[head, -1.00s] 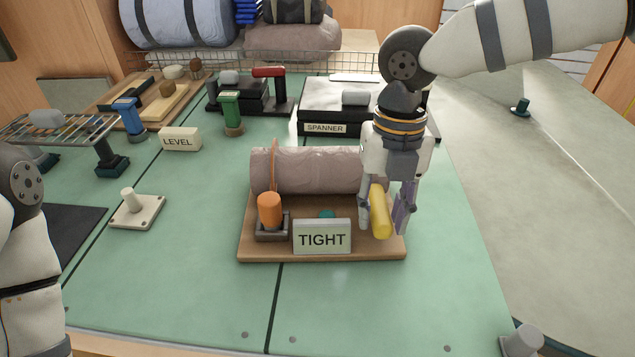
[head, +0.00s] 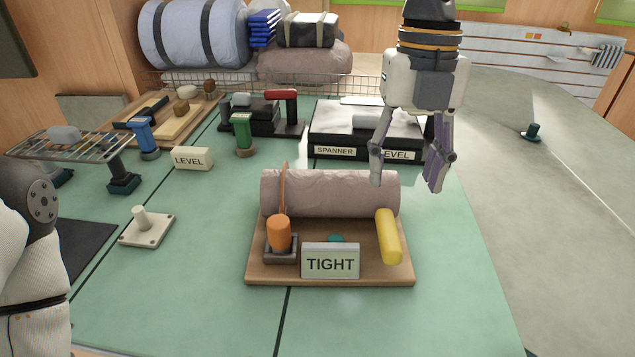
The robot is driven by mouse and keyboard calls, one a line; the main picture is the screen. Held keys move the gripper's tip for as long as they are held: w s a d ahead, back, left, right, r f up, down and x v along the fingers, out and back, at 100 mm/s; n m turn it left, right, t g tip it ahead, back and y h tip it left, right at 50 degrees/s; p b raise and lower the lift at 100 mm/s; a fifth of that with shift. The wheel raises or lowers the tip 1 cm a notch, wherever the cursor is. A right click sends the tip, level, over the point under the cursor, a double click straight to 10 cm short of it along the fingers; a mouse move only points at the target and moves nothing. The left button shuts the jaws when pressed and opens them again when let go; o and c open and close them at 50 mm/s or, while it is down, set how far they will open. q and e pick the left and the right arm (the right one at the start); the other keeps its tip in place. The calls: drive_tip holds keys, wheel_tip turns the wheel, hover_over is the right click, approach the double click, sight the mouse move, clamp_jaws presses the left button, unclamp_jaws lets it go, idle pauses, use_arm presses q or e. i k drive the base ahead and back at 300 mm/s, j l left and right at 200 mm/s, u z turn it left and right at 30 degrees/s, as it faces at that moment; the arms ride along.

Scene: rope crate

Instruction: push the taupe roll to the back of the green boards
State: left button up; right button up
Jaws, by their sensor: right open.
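The taupe roll (head: 330,193) lies crosswise along the back of a wooden base (head: 370,277) on the green boards (head: 160,290). A strap with an orange handle (head: 279,233) rises at its left front. A yellow cylinder (head: 388,236) lies at its right front. A "TIGHT" sign (head: 330,262) stands at the front of the base. My right gripper (head: 407,182) is open and empty, above and just behind the roll's right end. My left arm shows at the left edge; its gripper is out of view.
Behind the roll stand a black-and-white box with "SPANNER" and "LEVEL" labels (head: 365,132), a green post (head: 243,135) and a red-handled tool (head: 281,95). A wire fence (head: 200,82) runs along the back.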

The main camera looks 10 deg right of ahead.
sight(320, 204)
drive_tip(key=k, duration=1.5)
